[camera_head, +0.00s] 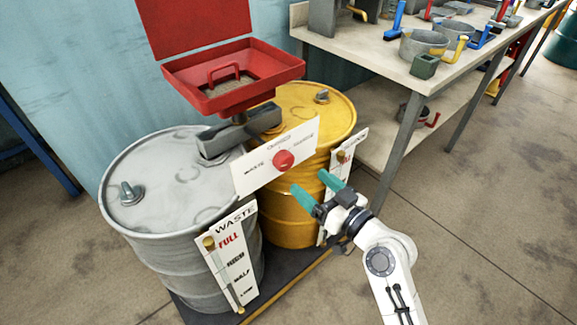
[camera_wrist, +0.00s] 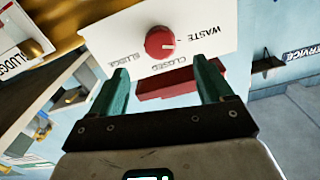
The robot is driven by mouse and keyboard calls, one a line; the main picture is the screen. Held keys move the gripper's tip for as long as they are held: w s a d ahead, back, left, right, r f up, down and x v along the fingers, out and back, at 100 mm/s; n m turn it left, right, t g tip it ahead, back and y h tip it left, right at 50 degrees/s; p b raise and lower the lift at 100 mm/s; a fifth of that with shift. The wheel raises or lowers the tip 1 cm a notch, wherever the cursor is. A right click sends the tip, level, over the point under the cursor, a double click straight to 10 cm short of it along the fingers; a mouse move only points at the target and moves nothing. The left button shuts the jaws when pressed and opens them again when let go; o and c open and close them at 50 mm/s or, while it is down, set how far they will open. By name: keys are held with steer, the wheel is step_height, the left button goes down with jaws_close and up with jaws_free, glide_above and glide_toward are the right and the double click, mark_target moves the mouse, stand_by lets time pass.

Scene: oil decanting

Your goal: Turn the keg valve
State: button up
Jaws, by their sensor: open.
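The valve knob is a round red knob (camera_head: 283,160) on a white panel (camera_head: 300,137) in front of the pipe between the two drums. In the wrist view the red knob (camera_wrist: 160,43) is ahead of my fingertips, near the top middle. Its panel reads WASTE, CLOSED and SLUDGE. A small pale mark on the knob points right in that view, towards the WASTE side. My gripper (camera_head: 311,181) has teal fingers spread apart, with nothing between them. It is just right of and below the knob in the head view, apart from it. The wrist view also shows both fingers (camera_wrist: 161,66).
A grey drum (camera_head: 160,240) labelled WASTE stands left, a yellow drum (camera_head: 325,105) right. A red open-lidded funnel box (camera_head: 235,100) sits above. Gauge plates (camera_head: 230,262) front the drums. A workbench (camera_head: 385,72) with tins stands back right. The floor at right is clear.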

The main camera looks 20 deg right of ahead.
mark_target(288, 164)
steer(key=x, duration=0.9)
steer(key=c, duration=1)
